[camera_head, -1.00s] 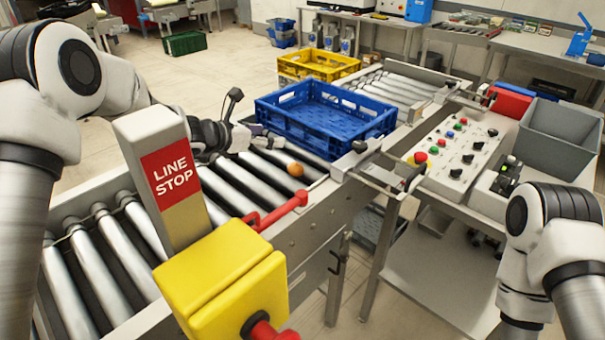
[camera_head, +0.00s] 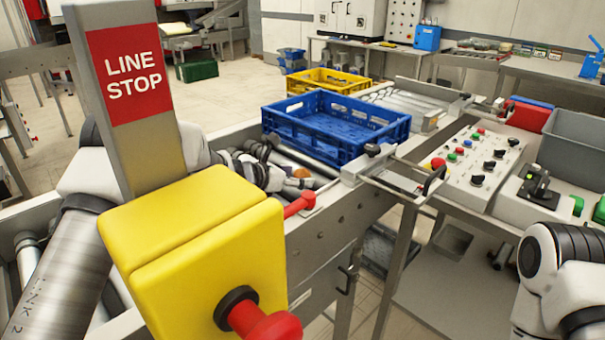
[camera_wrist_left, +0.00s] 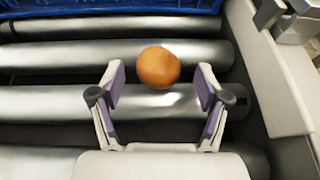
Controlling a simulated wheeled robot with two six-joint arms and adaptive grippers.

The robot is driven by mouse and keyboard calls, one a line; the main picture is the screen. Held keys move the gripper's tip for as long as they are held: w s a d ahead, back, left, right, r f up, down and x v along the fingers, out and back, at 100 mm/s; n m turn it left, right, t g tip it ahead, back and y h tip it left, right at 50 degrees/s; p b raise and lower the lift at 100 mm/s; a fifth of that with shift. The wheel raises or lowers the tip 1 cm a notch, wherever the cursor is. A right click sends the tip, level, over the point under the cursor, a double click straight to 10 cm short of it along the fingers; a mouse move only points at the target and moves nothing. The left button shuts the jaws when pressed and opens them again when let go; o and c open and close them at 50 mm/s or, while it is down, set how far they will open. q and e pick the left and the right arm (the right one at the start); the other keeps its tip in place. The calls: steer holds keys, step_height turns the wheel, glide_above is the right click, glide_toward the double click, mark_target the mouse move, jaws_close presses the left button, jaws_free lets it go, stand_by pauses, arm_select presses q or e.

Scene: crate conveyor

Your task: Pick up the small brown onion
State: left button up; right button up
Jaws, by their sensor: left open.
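The small brown onion (camera_wrist_left: 158,67) lies on the conveyor's metal rollers in the left wrist view. It is just beyond and between the tips of my left gripper (camera_wrist_left: 159,80), whose fingers are spread, with nothing held. In the head view my left gripper (camera_head: 288,182) is low over the rollers beside the onion (camera_head: 301,173), partly hidden behind the yellow stop box. My right gripper is out of view; only part of the right arm shows at lower right.
A blue crate (camera_head: 299,140) stands on the rollers just behind the onion. The conveyor's side rail (camera_wrist_left: 268,75) runs close on the right in the wrist view. A yellow LINE STOP box (camera_head: 190,235) with a red button stands in front. A control panel (camera_head: 470,165) is at right.

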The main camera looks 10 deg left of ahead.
arm_select(q)
steer(key=shift+w+d+f, duration=0.15)
steer(key=shift+w+d, duration=0.05)
steer(key=shift+w, duration=0.1)
steer(key=shift+s, duration=0.1)
steer(key=c, duration=1.2)
steer(key=shift+c, duration=0.2)
